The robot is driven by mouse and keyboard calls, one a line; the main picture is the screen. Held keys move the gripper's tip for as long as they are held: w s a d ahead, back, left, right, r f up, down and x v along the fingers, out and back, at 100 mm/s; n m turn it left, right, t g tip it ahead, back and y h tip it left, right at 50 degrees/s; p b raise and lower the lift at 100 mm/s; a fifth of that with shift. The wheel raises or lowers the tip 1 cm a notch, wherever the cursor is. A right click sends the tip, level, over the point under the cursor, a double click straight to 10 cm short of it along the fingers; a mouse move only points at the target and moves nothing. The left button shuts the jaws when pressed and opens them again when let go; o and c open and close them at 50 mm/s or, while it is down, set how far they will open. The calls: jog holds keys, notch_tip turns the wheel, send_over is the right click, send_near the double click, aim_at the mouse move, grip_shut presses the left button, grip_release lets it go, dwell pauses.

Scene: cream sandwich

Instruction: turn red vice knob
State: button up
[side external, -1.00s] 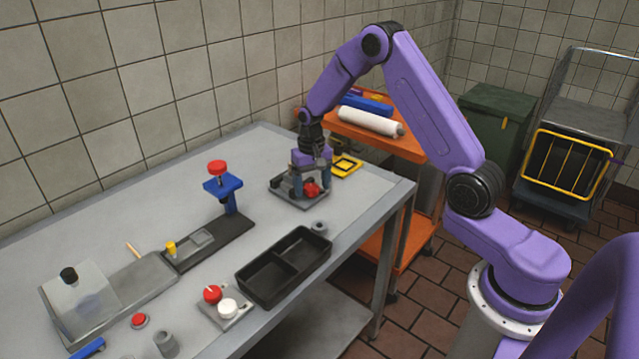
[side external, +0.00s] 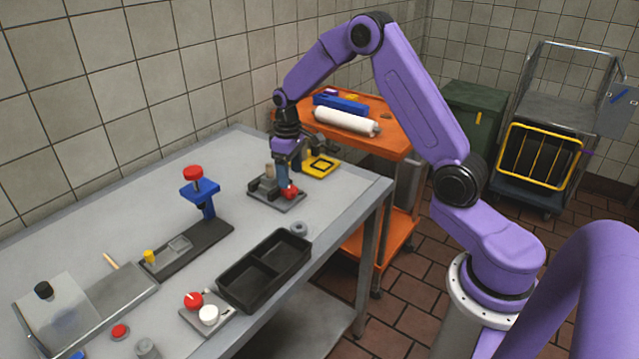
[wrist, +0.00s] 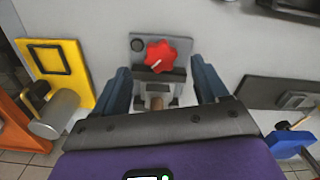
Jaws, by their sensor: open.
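The vice (side external: 268,186) is a small grey block on a dark plate near the table's far right end. Its red lobed knob (side external: 290,190) faces the right front side. In the wrist view the knob (wrist: 160,56) shows a pale mark pointing to its lower left. My gripper (side external: 284,184) points down over the vice. In the wrist view my gripper (wrist: 161,72) is open, with one blue finger to the left of the knob and one to the right. Gaps show between the knob and both fingers. The vice's body is partly hidden behind my gripper in the side view.
A yellow plate (side external: 321,166) with a black square lies beside the vice, with a grey cylinder (wrist: 58,110) near it. A grey ring (side external: 299,229) and black divided tray (side external: 250,286) lie in front. A blue press (side external: 201,190) with a red top stands left.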

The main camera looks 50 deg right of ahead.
notch_tip(320, 180, up, 13)
jog(key=s+a+n, duration=0.3)
jog(key=s+a, duration=0.5)
jog(key=s, duration=0.2)
jog(key=s+a+n, duration=0.2)
jog(key=s+a, duration=0.5)
jog(key=s, duration=0.4)
jog(key=shift+a+n, duration=0.35)
jog(key=shift+n, duration=0.05)
jog(key=shift+r, duration=0.1)
jog(key=m, duration=0.8)
send_over(290, 191)
jog(key=w, duration=0.2)
jog(key=f, duration=1.7)
jog(key=shift+s+d+f, duration=0.25)
jog(key=shift+d+f, duration=0.15)
